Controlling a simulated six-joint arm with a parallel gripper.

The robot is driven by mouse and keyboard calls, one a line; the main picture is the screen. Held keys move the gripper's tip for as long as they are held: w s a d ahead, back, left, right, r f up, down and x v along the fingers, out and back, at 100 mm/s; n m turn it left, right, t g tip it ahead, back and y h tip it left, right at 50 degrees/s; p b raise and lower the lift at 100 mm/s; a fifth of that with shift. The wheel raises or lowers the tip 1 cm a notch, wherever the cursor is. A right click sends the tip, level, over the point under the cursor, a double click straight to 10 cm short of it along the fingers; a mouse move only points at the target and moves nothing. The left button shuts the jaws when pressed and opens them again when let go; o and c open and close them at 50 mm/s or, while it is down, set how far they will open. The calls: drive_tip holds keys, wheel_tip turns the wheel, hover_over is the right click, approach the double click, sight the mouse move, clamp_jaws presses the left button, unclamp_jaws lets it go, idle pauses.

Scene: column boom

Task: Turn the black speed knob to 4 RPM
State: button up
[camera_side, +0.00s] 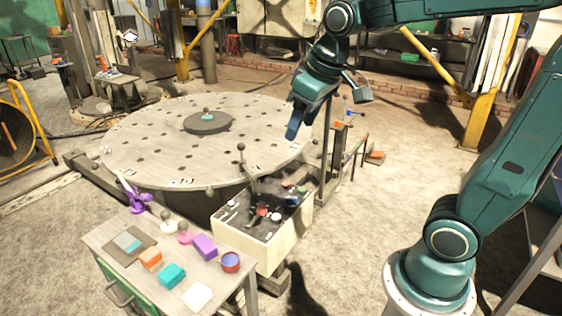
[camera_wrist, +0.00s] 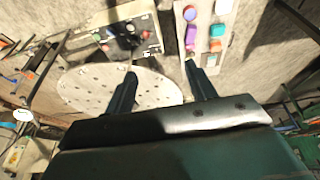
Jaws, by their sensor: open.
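The control box (camera_side: 237,246) stands at the front right edge of the round turntable (camera_side: 150,137), with small dark, red and white controls on its top. I cannot tell which dark control is the black speed knob, and its setting is too small to read. My gripper (camera_side: 293,128) is above and behind the box, pointing down, apart from it. In the wrist view my gripper (camera_wrist: 160,71) has its fingers spread with nothing between them. There the control box (camera_wrist: 152,20) is at the top, beyond the fingertips.
A lever with a ball top (camera_side: 241,148) rises beside the box. A small bench (camera_side: 115,243) in front holds a purple block (camera_side: 205,247), a teal block (camera_side: 172,275), a blue-red cup (camera_side: 230,262) and other items. Open floor lies to the right of the box.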

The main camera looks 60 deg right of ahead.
drive_tip(key=w+d+f+g, duration=0.2)
drive_tip(key=w+d+f, duration=0.4)
drive_tip(key=w+f, duration=0.4)
drive_tip(key=w+d+f+g, duration=0.1)
drive_tip(key=w+d+f, duration=0.6)
drive_tip(key=w, duration=0.4)
drive_tip(key=w+d+f, duration=0.1)
drive_tip(key=f, duration=0.5)
drive_tip(key=w+d+f+g, duration=0.1)
drive_tip(key=w+d+f, duration=0.1)
drive_tip(key=f, duration=0.3)
drive_tip(key=shift+d+f, duration=0.3)
drive_tip(key=shift+f, duration=0.1)
drive_tip(key=shift+f, duration=0.2)
wheel_tip(320, 180, down, 13)
drive_tip(key=shift+f, duration=0.2)
drive_tip(key=c, duration=1)
